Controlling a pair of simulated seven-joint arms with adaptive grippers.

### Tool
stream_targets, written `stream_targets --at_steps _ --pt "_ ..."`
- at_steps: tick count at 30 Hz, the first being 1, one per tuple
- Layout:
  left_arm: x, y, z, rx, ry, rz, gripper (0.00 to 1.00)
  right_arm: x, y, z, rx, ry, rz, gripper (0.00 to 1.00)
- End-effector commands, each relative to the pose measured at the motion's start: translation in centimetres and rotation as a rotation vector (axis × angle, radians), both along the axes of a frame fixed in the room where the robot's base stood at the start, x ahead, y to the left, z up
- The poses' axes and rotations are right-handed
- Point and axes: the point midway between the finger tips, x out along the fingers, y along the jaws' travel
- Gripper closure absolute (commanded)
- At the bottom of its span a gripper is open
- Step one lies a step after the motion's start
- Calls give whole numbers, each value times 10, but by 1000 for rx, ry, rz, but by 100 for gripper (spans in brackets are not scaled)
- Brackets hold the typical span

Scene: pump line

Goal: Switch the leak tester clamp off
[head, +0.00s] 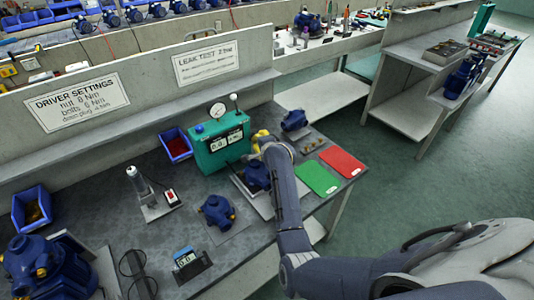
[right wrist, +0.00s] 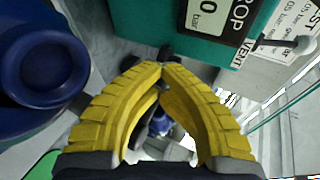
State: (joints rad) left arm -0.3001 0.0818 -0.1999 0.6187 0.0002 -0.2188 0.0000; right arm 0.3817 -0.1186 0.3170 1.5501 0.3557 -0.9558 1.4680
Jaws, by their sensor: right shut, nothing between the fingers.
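The leak tester (head: 220,143) is a teal box with a round gauge and small displays, standing at the back of the bench. A lever with a pale ball knob rises at its right end (head: 233,97). A blue pump body (head: 257,177) sits in front of the tester, partly hidden by my right arm. My right gripper (head: 258,140) has yellow fingers, shut and empty, close to the tester's right front. In the right wrist view the fingertips (right wrist: 163,70) meet just below a small dark part (right wrist: 166,52); I cannot tell whether they touch it. My left gripper is not in view.
Another blue pump (head: 217,211) lies on a grey mat. Green (head: 318,177) and red (head: 343,162) plates lie to the right. A blue bin (head: 176,145) stands left of the tester. A shelf wall (head: 110,120) closes the back.

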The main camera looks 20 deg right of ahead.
Motion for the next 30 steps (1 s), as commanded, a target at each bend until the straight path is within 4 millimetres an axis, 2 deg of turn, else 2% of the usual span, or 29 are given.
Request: stream_targets --at_steps 1,5,18,21,30 --pt "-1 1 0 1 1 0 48 4 -14 15 -11 -24 -19 100" --pt "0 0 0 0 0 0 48 4 -13 27 -10 -26 -18 100" --pt "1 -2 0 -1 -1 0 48 2 -4 92 -8 -24 -4 100" --pt "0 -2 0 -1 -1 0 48 2 -2 100 -8 -22 -2 100" --pt "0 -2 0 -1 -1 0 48 0 1 103 -3 -6 0 100"
